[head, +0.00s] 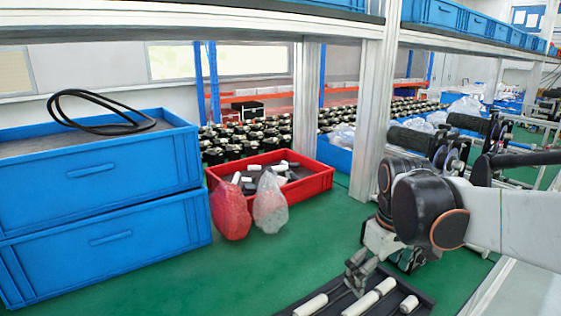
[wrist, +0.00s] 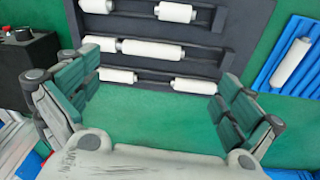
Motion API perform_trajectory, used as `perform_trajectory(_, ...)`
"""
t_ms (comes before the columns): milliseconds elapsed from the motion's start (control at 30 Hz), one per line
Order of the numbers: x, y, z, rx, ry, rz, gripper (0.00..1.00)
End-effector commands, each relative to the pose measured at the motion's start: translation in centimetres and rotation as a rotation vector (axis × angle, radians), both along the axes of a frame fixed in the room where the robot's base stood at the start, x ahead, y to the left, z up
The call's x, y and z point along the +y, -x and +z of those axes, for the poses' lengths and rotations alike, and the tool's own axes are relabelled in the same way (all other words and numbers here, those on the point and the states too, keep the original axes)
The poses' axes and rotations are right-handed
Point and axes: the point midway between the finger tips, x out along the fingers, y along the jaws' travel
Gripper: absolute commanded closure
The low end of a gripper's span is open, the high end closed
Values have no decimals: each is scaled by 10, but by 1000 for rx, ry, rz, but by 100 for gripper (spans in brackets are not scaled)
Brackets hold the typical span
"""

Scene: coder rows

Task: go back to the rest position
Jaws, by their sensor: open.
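My gripper (wrist: 158,105) is open and empty in the wrist view, its two green-padded fingers wide apart with bare green surface between them. In the head view my gripper (head: 358,277) hangs at the lower right, close to the dark tray's left-back part. The dark tray (wrist: 240,40) holds several white cylinders, such as this one (wrist: 152,48), lying in its slots. In the head view the tray (head: 418,308) is cut off by the bottom edge. The gap between the fingertips and the tray cannot be judged exactly.
Two stacked blue crates (head: 90,245) stand at the left, a black cable (head: 95,100) on top. A red bin (head: 318,183) with white and dark parts stands behind two plastic bags, one red (head: 230,212), one clear (head: 270,205). An upright post (head: 372,110) stands behind my arm. The green tabletop (head: 270,262) is clear mid-front.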

Motion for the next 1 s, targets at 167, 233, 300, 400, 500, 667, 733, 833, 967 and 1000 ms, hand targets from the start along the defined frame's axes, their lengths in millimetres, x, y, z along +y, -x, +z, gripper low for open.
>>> perform_trajectory(167,5,31,9,-98,-15,-89,0)
perform_trajectory(233,7,42,11,-137,-24,-125,0)
perform_trajectory(300,8,52,12,-175,-33,-159,0)
perform_trajectory(400,10,67,12,-229,-51,-209,0)
perform_trajectory(500,12,82,11,-283,-71,-257,0)
perform_trajectory(667,15,103,7,-366,-110,-331,0)
perform_trajectory(733,16,111,4,-399,-128,-361,0)
perform_trajectory(833,17,119,0,-438,-151,-395,0)
perform_trajectory(967,18,125,-3,-468,-170,-422,0)
perform_trajectory(1000,18,126,-3,-473,-173,-426,0)
